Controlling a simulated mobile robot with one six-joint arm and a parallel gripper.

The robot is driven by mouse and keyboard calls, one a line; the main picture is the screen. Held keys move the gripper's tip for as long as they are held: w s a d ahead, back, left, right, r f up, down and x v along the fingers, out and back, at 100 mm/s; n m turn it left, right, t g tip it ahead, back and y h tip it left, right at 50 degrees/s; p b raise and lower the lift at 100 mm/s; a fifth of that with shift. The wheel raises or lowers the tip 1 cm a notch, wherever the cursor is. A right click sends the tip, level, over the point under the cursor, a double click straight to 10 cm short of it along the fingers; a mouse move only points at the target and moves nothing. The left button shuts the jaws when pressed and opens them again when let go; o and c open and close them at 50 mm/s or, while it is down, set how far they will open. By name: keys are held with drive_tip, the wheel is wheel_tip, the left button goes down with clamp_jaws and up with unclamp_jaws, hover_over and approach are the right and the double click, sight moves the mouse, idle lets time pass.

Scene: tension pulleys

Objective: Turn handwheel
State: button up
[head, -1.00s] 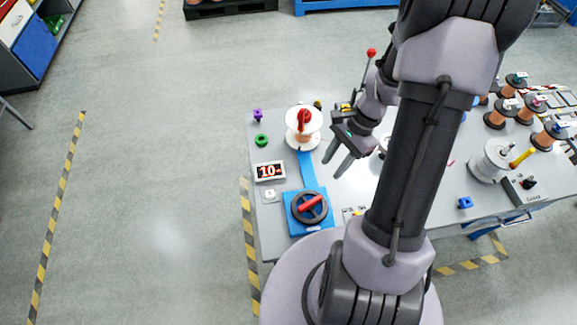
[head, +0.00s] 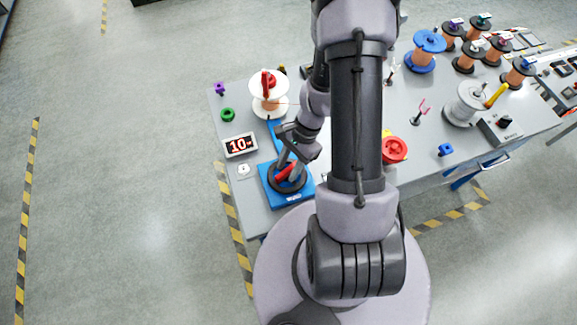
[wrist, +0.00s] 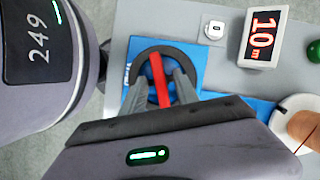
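The handwheel (head: 272,184) is a black ring with a red crossbar on a blue base (head: 291,199). In the wrist view, the handwheel (wrist: 141,60) has its red crossbar (wrist: 158,75) pointing nearly straight up the picture. My gripper (head: 292,170) is over the wheel, partly hiding it. In the wrist view, my gripper (wrist: 160,84) is open, with one grey finger on each side of the crossbar. Narrow gaps show between fingers and bar. Whether the fingertips touch the ring or base is hard to tell.
A display (head: 240,145) reading 10 m stands behind the wheel at the left. A white spool (head: 269,88) with a red handle is farther back. A red spool (head: 394,150) and several others occupy the table's right side. Open floor lies left of the table.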

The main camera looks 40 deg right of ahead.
clamp_jaws()
drive_tip(key=shift+f+m+b, duration=0.25)
drive_tip(key=shift+m+b, duration=0.45)
drive_tip(key=shift+b, duration=0.4)
drive_tip(key=shift+s+r+t, duration=0.1)
drive_tip(key=shift+r+t, duration=0.05)
drive_tip(key=shift+t, duration=0.15)
drive_tip(key=shift+r, duration=0.1)
unclamp_jaws()
drive_tip(key=p+v, duration=0.7)
drive_tip(key=v, duration=1)
drive_tip(key=shift+d+r, duration=0.15)
